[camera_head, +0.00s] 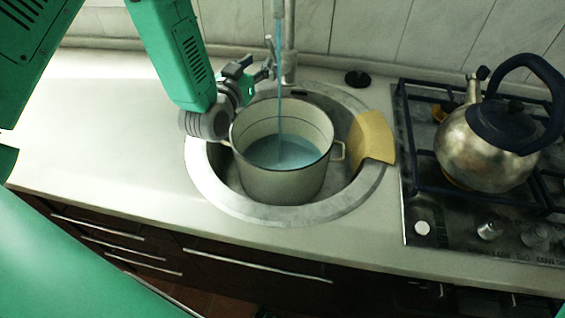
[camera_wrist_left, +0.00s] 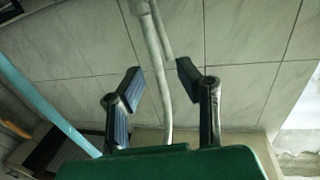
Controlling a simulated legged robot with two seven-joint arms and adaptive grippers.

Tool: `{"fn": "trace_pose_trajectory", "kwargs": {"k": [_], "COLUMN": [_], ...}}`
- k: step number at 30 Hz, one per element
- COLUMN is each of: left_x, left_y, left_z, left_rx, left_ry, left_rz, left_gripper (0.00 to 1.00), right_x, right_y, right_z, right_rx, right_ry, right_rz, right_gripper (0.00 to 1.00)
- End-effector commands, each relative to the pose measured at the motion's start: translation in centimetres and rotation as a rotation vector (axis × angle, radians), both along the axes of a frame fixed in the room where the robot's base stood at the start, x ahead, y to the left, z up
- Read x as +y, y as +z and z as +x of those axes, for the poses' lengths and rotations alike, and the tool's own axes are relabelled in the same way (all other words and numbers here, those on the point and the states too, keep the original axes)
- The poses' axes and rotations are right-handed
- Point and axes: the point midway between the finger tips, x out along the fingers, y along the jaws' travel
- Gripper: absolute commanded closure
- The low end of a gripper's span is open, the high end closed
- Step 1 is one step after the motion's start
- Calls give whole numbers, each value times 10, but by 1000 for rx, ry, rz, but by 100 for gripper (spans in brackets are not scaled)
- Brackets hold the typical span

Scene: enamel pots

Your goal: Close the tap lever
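The metal tap (camera_head: 289,62) stands behind the sink, and a blue stream of water (camera_head: 280,95) runs from it into the enamel pot (camera_head: 283,180). My left gripper (camera_head: 250,70) is just left of the tap, near its base, at the height of the lever. In the left wrist view its two dark fingers (camera_wrist_left: 160,78) are spread apart, with a pale tap pipe (camera_wrist_left: 158,45) showing between or behind them. The lever is small and partly hidden by the gripper; I cannot tell whether a finger touches it. The right gripper is not in view.
The pot stands in the round sink (camera_head: 225,200) and holds bluish water. A yellow cloth or board (camera_head: 373,137) lies on the sink's right rim. A kettle (camera_head: 485,145) stands on the gas hob (camera_head: 425,205) at right. The counter (camera_head: 95,135) at left is clear.

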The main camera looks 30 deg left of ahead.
Motion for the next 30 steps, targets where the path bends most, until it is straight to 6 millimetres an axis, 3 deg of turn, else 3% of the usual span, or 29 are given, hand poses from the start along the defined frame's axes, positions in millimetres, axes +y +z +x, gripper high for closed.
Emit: {"fn": "trace_pose_trajectory", "kwargs": {"k": [6, 9, 16, 20, 30], "left_x": [0, 0, 2, 6, 28], "left_y": [0, 0, -6, -17, -35], "left_z": [0, 0, 2, 5, 3], "left_rx": [0, 0, -7, -25, -58], "left_ry": [0, 0, -18, -73, -307], "left_rz": [0, 0, -87, -319, -1085], "left_gripper": [70, 100, 100, 100, 100], "right_x": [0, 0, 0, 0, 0], "right_y": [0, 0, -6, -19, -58], "right_z": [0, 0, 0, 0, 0], "right_rx": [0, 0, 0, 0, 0], "right_ry": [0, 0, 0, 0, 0], "right_rz": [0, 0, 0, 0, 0], "right_gripper": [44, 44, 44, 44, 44]}}
